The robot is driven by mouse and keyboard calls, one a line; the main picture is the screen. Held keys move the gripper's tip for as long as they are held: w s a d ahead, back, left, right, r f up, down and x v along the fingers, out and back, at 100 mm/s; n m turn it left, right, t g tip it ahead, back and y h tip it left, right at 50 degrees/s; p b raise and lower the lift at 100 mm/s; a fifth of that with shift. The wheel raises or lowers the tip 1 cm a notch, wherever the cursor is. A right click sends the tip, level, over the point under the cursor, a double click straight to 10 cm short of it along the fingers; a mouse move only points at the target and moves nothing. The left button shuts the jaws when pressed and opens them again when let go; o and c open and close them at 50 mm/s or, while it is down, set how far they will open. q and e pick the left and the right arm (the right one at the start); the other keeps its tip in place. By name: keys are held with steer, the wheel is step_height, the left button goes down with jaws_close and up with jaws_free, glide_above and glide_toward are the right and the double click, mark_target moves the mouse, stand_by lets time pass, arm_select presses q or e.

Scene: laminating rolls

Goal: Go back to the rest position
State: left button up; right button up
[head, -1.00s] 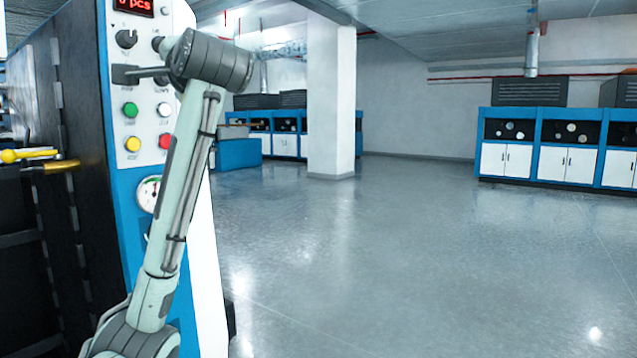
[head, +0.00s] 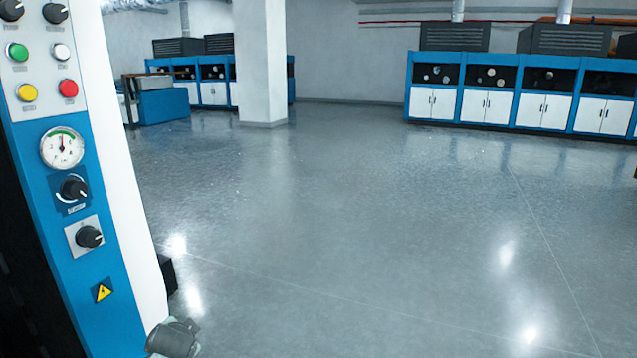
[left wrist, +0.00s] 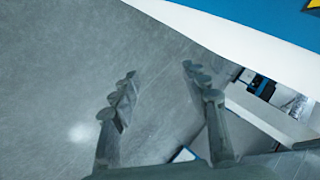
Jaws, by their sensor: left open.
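In the left wrist view my left gripper (left wrist: 158,85) is open, with its two fingers apart and nothing between them. Grey floor shows beyond the fingers. The blue and white machine edge (left wrist: 245,40) runs across the upper right of that view, and I cannot tell how near it is. In the head view only a grey part of my left arm shows at the bottom, beside the foot of the machine's control panel (head: 70,225). My left gripper is out of the head view. My right gripper shows in neither view.
The panel carries a green button (head: 17,52), a red button (head: 68,88) and a gauge (head: 62,148). A white pillar (head: 261,60) stands behind. Blue cabinets (head: 490,90) line the back right. The wide grey floor (head: 360,220) between is clear.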

arm_select(q)
steer(key=s+d+f+n+g+h, duration=0.2)
steer(key=s+f+g, duration=0.1)
steer(key=s+f, duration=1.65)
steer(key=s+f+n+g, duration=0.1)
steer(key=s+f, duration=0.5)
steer(key=s, duration=0.2)
steer(key=s+f+n+g+h, duration=0.1)
steer(key=s+f+g, duration=0.1)
steer(key=s+f, duration=0.4)
steer(key=s, duration=0.2)
steer(key=shift+s+d+f+n, duration=0.15)
steer(key=shift+s+d+n, duration=0.15)
steer(key=shift+d, duration=0.1)
